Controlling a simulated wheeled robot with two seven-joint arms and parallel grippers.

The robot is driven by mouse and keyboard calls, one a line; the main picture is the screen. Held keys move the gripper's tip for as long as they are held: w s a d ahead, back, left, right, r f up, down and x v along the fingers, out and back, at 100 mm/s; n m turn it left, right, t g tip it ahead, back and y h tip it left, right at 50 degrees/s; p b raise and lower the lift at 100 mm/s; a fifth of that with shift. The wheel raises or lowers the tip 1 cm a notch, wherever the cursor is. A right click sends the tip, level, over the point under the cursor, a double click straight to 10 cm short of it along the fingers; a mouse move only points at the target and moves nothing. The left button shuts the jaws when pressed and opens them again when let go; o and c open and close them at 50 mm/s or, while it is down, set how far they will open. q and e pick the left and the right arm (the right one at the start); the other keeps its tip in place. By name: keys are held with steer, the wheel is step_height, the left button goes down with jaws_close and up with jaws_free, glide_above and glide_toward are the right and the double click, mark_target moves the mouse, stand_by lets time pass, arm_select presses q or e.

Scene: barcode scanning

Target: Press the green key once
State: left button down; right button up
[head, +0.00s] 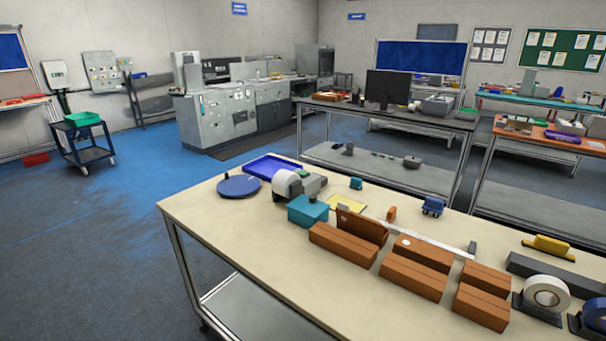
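No green key can be made out in the head view. A grey device with a white roll (299,184) stands at the left part of the near table (240,233); any keys on it are too small to tell. A teal box (307,210) stands just in front of it. A small teal block (356,183) lies to its right. Neither of my grippers is in view.
A blue disc (238,186) and a blue tray (270,167) lie at the table's left end. Brown boxes (343,244) line its front edge. A small blue object (433,206) sits behind them. Tape rolls (546,294) stand at right. The table's near left corner is clear.

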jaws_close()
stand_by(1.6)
